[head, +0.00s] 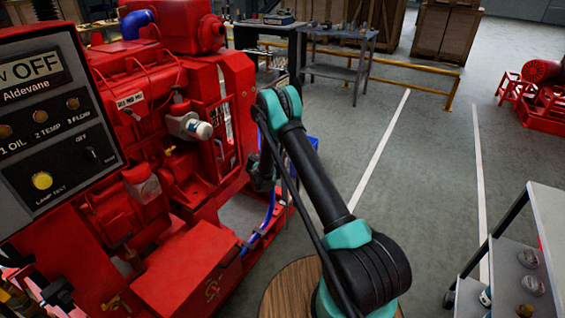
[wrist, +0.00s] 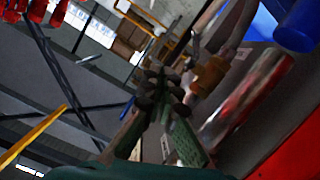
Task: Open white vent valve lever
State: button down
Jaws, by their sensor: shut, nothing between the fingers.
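My gripper (wrist: 166,88) is shut and empty in the wrist view, its dark fingertips together near the middle. A brass fitting (wrist: 209,74) is just right of and beyond the fingertips, with a pale pipe or hose above it. A small pale piece (wrist: 195,46) beside the fitting may be the vent valve lever, but blur keeps me from being sure. I cannot tell whether the fingers touch it. In the head view my gripper (head: 262,172) is a dark shape beside the red pumpset (head: 165,130), partly hidden by my arm. No white lever is clear there.
A control panel (head: 55,110) stands at the left. A blue hose (head: 262,222) runs low along the pumpset. A clear cylinder (wrist: 228,118) and a blue part (wrist: 297,25) are right of my gripper. A grey shelf cart (head: 545,225) stands at right; floor between is open.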

jog(key=s+a+r+n+g+y, duration=0.1)
jog(key=s+a+n+g+y, duration=0.25)
jog(key=n, duration=1.25)
jog(key=s+a+r+n+g+y, duration=0.1)
jog(key=s+a+n+g+y, duration=0.3)
jog(key=n, duration=1.2)
jog(key=w+d+f+h, duration=0.1)
jog(key=w+d+f, duration=0.5)
jog(key=f, duration=0.3)
jog(key=shift+f, duration=0.25)
jog(key=shift+f+h, duration=0.1)
jog(key=shift+h, duration=0.25)
